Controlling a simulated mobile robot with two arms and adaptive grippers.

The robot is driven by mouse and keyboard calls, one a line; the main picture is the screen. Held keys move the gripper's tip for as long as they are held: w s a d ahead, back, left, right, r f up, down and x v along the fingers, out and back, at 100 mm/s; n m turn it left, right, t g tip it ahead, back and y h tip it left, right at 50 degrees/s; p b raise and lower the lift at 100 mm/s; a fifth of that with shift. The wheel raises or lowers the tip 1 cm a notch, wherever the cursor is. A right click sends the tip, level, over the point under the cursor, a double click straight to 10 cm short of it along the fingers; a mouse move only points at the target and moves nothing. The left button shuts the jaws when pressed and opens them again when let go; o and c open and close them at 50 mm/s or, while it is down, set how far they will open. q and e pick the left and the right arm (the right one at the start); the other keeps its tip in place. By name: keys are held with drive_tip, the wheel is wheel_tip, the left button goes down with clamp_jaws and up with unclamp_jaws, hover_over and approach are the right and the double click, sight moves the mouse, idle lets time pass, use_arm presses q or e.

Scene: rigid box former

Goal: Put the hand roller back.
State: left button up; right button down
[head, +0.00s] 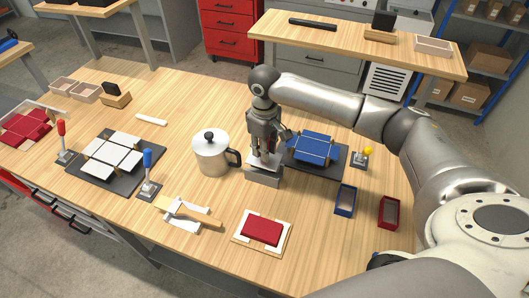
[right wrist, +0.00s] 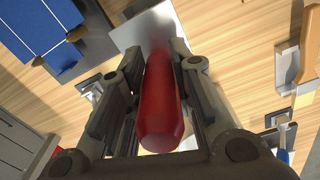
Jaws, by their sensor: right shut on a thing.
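My right gripper (head: 265,153) points down over a grey block (head: 263,178) with a pale flat top, near the middle of the bench. It is shut on a thick red handle, which I take for the hand roller (right wrist: 160,105). In the right wrist view the handle lies between both fingers of the gripper (right wrist: 158,70), its rounded end towards the camera. Its far end is hidden, so I cannot tell whether it touches the block. A pale grey plate (right wrist: 135,32) shows beyond it. My left gripper is not in view.
A steel pot (head: 211,154) stands close left of the block. A dark mat with blue panels (head: 313,147) lies close right. A red piece on a pale sheet (head: 262,231) lies in front. Small blue (head: 345,199) and red (head: 389,212) trays stand at the right.

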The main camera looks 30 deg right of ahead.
wheel_tip(320, 180, down, 2)
drive_tip(key=shift+s+f+p, duration=0.1)
drive_tip(key=shift+p, duration=0.4)
drive_tip(key=shift+f, duration=0.25)
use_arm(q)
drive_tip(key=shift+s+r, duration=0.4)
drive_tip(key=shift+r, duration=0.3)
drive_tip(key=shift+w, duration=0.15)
use_arm(e)
drive_tip(key=shift+f, duration=0.25)
drive_tip(key=c, duration=1.3)
unclamp_jaws()
drive_tip(key=shift+f, duration=0.15)
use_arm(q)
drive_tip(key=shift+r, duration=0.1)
use_arm(e)
drive_tip(key=shift+o, duration=0.2)
wheel_tip(320, 180, up, 12)
drive_tip(key=b, duration=0.3)
drive_tip(key=shift+f, duration=0.2)
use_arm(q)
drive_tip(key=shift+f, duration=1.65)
use_arm(e)
drive_tip(key=shift+r, duration=0.65)
